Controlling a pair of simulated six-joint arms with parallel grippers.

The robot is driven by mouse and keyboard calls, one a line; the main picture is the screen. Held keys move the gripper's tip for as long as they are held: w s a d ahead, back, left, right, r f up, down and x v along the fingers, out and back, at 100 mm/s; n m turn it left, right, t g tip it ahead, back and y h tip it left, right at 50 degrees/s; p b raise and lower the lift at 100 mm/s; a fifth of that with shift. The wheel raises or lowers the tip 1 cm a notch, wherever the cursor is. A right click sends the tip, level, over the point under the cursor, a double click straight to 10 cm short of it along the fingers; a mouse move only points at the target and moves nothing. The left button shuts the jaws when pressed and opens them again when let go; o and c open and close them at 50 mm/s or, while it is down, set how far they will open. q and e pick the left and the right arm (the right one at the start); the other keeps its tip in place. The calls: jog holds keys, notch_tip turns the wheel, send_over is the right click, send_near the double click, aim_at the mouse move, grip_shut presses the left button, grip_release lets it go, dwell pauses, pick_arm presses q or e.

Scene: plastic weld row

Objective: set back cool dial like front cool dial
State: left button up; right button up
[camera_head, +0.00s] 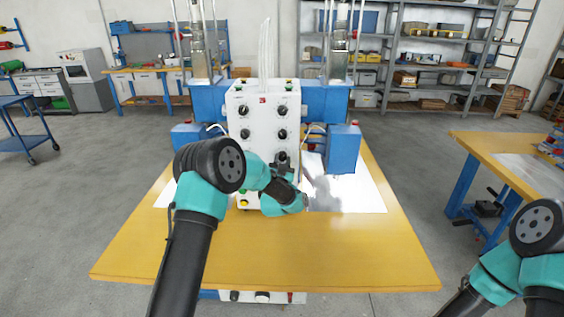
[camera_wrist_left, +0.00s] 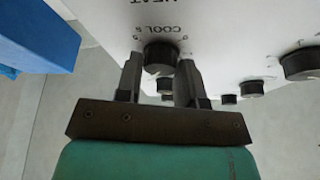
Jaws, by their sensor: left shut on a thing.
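The white control panel (camera_head: 263,124) stands on the table with dark round dials in two columns. My left gripper (camera_head: 283,170) is at the lower part of the right column, largely covering that area. In the left wrist view its two fingers (camera_wrist_left: 160,78) are shut around a black dial (camera_wrist_left: 160,57) beside the word COOL. The wording there appears upside down. Another black dial (camera_wrist_left: 301,63) is at the right edge of that view. I cannot tell which is the back or front cool dial. The held dial's pointer is not readable. My right gripper is out of view.
Blue machine housings (camera_head: 342,149) flank the panel closely; one shows at the upper left of the wrist view (camera_wrist_left: 38,32). More black knobs (camera_wrist_left: 251,88) show beyond the held dial. The yellow tabletop (camera_head: 320,255) is clear in front.

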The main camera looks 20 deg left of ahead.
pick_arm(q)
jog(key=shift+n+y, duration=0.4)
jog(key=shift+n, duration=0.3)
jog(key=n+y, duration=0.1)
jog(key=n, duration=0.2)
jog(key=n+y, duration=0.2)
jog(key=n, duration=0.1)
jog(key=shift+d+g, duration=0.2)
jog(key=shift+g, duration=0.2)
jog(key=n+g+y, duration=0.1)
jog(key=n, duration=0.3)
jog(key=n+g+y, duration=0.1)
jog(key=n+y, duration=0.1)
jog(key=n, duration=0.2)
jog(key=shift+d+y, duration=0.1)
jog(key=shift+y, duration=0.2)
jog(key=n+g, duration=0.1)
jog(key=n, duration=0.2)
jog(key=n+g, duration=0.2)
jog(key=n, duration=0.1)
jog(key=shift+w+r+n+y, duration=0.1)
jog(key=shift+r+n+y, duration=0.05)
jog(key=shift+n+y, duration=0.25)
jog(key=n+g, duration=0.1)
jog(key=n, duration=0.1)
jog(key=n+g, duration=0.1)
jog(key=n, duration=0.2)
jog(key=shift+r+h, duration=0.1)
jog(key=shift+h, duration=0.2)
jog(key=o, duration=0.9)
